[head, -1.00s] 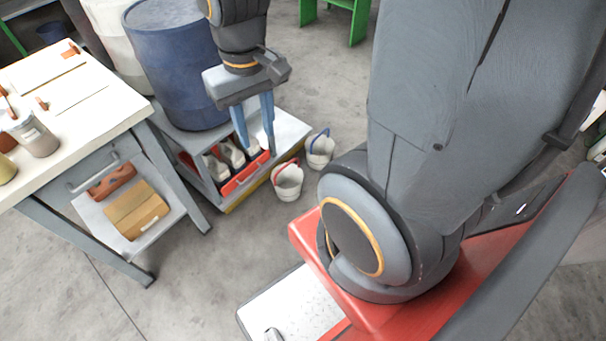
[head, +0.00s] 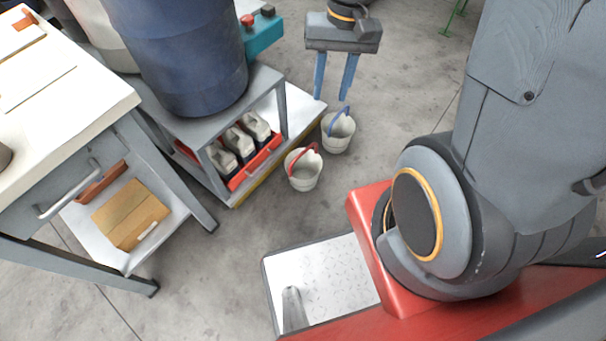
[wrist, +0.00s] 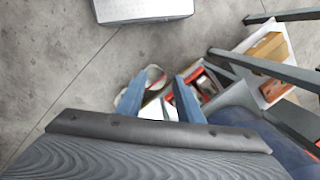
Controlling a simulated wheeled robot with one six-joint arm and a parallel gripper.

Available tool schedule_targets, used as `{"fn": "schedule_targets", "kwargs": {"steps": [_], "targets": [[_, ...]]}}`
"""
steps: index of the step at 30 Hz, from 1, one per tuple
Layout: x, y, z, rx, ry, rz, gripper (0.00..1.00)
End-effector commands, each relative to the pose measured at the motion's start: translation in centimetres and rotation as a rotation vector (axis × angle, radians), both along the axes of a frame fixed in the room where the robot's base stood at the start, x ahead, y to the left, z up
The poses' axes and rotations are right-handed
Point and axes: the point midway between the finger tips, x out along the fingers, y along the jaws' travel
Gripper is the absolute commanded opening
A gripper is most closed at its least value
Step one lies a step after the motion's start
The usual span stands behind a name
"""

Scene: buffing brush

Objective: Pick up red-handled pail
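The red-handled pail (head: 304,175) is a small white bucket standing upright on the floor in the head view, its red handle raised at the rim. A similar blue-handled pail (head: 338,135) stands just behind it to the right. My gripper (head: 330,98) is open and points down, its two blue fingers apart with nothing between them. In the head view its tips appear above the blue-handled pail, behind the red-handled one. In the wrist view my gripper (wrist: 160,78) partly hides whitish pail shapes; I cannot tell clearly which pail is which there.
A grey low cart (head: 268,78) carries a blue drum (head: 185,60), with a red crate (head: 262,160) of bottles on its lower shelf, close left of the pails. A workbench (head: 90,110) stands at left. Open floor (head: 225,260) lies in front of the pails.

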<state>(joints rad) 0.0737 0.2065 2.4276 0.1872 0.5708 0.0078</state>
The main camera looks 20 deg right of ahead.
Motion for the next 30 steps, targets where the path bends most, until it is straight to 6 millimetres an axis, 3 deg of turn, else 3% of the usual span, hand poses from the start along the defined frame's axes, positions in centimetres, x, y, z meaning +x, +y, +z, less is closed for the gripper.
{"fn": "schedule_targets", "kwargs": {"steps": [1, 11, 30], "targets": [[1.2, -0.1, -2.9, 0.012, 0.012, -0.03, 0.33], [7.2, -0.7, -15.1, 0.092, 0.071, -0.235, 0.33], [17.7, -2.9, -40.1, 0.241, 0.173, -0.633, 0.33]]}}
